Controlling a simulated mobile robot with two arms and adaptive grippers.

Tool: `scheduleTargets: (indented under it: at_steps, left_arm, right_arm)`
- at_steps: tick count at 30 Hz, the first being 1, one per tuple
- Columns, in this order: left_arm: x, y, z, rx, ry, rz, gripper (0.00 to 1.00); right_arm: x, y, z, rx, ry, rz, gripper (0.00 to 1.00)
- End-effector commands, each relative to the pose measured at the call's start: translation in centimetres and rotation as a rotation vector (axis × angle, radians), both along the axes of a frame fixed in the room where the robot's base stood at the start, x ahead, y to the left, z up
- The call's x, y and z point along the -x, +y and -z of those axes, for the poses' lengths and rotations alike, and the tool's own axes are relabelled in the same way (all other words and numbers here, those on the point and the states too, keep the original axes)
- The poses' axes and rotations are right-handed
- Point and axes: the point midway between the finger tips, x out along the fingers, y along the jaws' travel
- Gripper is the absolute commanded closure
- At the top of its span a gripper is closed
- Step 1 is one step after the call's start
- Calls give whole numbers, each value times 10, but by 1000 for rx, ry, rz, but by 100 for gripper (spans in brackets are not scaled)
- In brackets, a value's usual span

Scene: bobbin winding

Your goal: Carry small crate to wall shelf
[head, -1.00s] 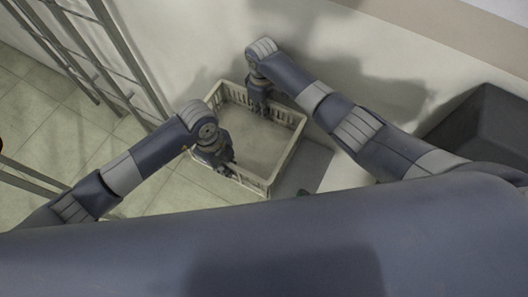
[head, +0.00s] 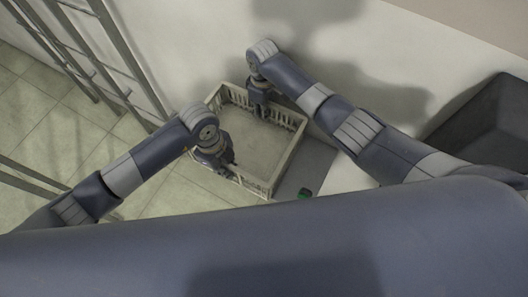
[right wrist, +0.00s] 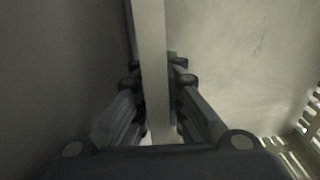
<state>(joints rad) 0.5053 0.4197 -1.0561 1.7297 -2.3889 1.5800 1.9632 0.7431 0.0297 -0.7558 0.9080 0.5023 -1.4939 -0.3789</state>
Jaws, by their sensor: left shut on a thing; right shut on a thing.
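The small crate (head: 288,157) is cream coloured with slatted walls, and its visible floor looks empty. It hangs between my two grippers in the head view. My left gripper (head: 222,165) is shut on its near left wall. My right gripper (head: 260,110) is shut on its far wall. In the right wrist view, the fingers of my right gripper (right wrist: 158,95) clasp the crate's pale wall (right wrist: 152,40) from both sides. The crate's slatted side also shows at the right of that view. The fingertips are partly hidden in the head view. I cannot make out the wall shelf.
A metal rack with rails (head: 105,60) stands at the left. A dark bin (head: 490,115) is at the right. A pale wall (head: 190,40) runs behind the crate. Tiled floor (head: 60,130) shows at left.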

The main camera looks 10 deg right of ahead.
Motion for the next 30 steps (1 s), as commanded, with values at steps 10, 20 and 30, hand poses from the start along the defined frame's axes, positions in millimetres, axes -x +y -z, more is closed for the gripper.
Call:
scheduleTargets:
  at_steps: [10, 20, 30]
  left_arm:
    - [-1, 1, 9, -3, 0, -5, 70]
    - [-1, 1, 4, 0, -1, -2, 70]
    - [-7, 7, -58, 0, -6, -3, 70]
  right_arm:
    - [0, -1, 9, 2, 2, 2, 70]
    - [0, 0, 9, 1, 1, 0, 70]
    - [0, 0, 9, 0, 0, 0, 70]
